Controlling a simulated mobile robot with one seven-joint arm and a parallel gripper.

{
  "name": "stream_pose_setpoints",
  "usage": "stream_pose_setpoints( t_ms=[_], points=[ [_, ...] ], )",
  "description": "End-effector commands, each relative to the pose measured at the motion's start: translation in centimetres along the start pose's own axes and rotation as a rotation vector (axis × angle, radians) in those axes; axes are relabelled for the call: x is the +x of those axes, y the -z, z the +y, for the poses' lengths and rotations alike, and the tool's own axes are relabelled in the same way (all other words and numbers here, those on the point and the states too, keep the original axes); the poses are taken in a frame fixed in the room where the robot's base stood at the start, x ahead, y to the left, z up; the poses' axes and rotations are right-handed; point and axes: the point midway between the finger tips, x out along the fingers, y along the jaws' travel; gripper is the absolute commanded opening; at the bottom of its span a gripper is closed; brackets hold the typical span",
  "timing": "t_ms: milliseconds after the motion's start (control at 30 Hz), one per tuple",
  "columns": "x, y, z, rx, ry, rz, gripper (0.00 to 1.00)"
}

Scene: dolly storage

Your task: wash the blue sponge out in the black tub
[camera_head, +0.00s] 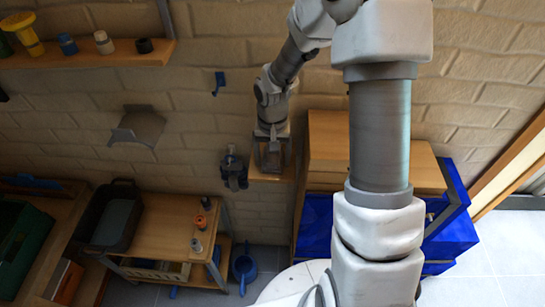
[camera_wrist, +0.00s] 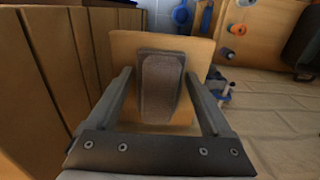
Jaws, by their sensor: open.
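My gripper (camera_head: 271,160) is open, pointing down over a small wooden wall ledge (camera_head: 272,177). In the wrist view its two fingers (camera_wrist: 158,76) stand on either side of a grey-brown, rough-topped block (camera_wrist: 160,82) on the ledge, with gaps visible beside it. The block may be the sponge, but it does not look blue here.
The wooden cart (camera_head: 165,222) carries small bottles (camera_head: 197,243). A dark clamp-like tool (camera_head: 233,170) hangs left of the ledge. A wooden cabinet with blue drawers (camera_head: 314,222) stands close on the right.

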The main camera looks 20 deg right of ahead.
Motion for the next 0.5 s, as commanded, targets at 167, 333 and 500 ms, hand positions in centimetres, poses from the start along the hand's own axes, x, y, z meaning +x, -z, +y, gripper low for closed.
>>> stream_pose_setpoints(
  t_ms=[167, 333, 500],
  points=[
    [0.00, 0.00, 0.00, 0.000, 0.000, 0.000, 0.84],
    [-0.01, 0.00, 0.00, 0.000, 0.000, 0.000, 0.84],
    [-0.39, 0.00, -0.01, 0.000, 0.000, 0.000, 0.84]
  ],
)
